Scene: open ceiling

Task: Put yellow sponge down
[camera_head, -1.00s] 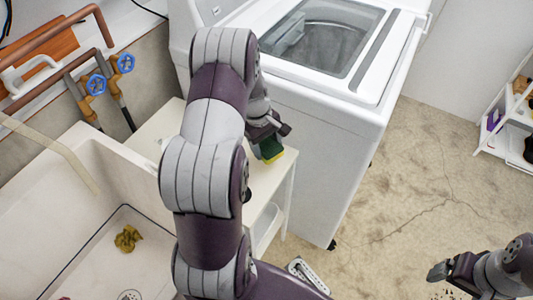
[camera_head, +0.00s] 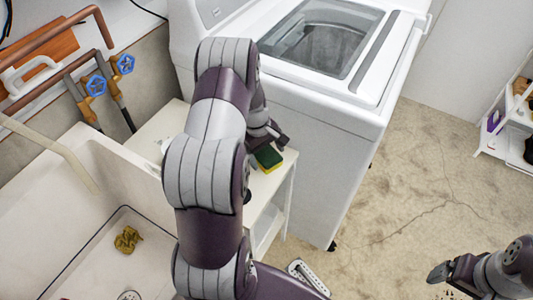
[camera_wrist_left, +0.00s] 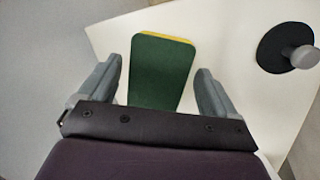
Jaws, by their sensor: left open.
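The sponge (camera_head: 268,159), green on top with a yellow edge, lies on the white side table (camera_head: 276,182) between the sink and the washing machine. In the left wrist view the sponge (camera_wrist_left: 161,72) shows its green face, with a thin yellow rim at the far end. My left gripper (camera_wrist_left: 161,88) is open, with one finger on each side of the sponge and a gap on both sides. It also shows in the head view (camera_head: 272,140), partly hidden by my arm. My right gripper (camera_head: 438,276) is at the lower right above the floor, far from the sponge; its jaws are unclear.
A white washing machine (camera_head: 300,110) stands right behind the table. A sink (camera_head: 75,235) with a crumpled yellow-brown cloth (camera_head: 127,239) is at left. A dark round thing with a grey knob (camera_wrist_left: 288,49) sits on the table. Shelves (camera_head: 508,120) stand far right.

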